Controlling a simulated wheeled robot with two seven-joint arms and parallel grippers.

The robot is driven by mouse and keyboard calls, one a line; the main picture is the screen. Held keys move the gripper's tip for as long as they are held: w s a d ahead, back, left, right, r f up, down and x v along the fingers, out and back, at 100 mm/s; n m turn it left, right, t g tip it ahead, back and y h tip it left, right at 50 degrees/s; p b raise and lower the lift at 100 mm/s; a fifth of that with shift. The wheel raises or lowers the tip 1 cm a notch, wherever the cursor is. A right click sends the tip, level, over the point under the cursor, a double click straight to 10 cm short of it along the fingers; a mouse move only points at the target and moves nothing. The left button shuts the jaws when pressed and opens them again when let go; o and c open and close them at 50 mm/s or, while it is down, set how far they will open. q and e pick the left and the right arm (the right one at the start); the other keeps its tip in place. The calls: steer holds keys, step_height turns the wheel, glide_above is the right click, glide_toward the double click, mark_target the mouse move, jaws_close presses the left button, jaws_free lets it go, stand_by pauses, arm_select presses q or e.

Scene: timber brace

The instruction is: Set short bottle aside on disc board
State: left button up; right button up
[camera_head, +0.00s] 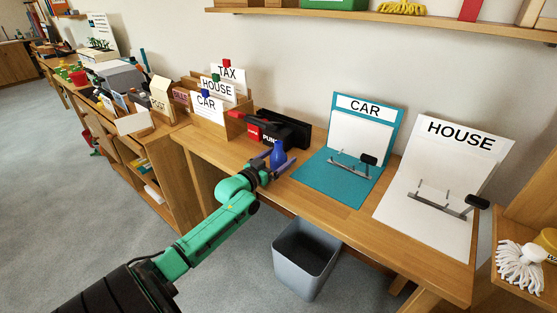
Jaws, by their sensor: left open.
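My left arm reaches in from the lower left over the wooden desk. My left gripper (274,167) is open, its fingers pointing away toward the back of the desk. No disc board can be made out in this view. My right gripper is not in view.
A black and red hole punch (270,130) and a wooden sorter with TAX, HOUSE and CAR cards (207,105) stand behind. The teal CAR board (340,183) and white HOUSE board (425,225) lie right. A grey bin (304,262) stands below.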

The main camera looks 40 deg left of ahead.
mark_target(274, 152)
arm_select(q)
jaws_close()
steer(key=shift+r, duration=0.5)
step_height(274, 152, up, 2)
steer(key=shift+r+p, duration=0.25)
steer(key=shift+p, duration=0.1)
steer(key=s+p, duration=0.1)
steer(key=s, duration=1.7)
steer(key=shift+d, duration=0.2)
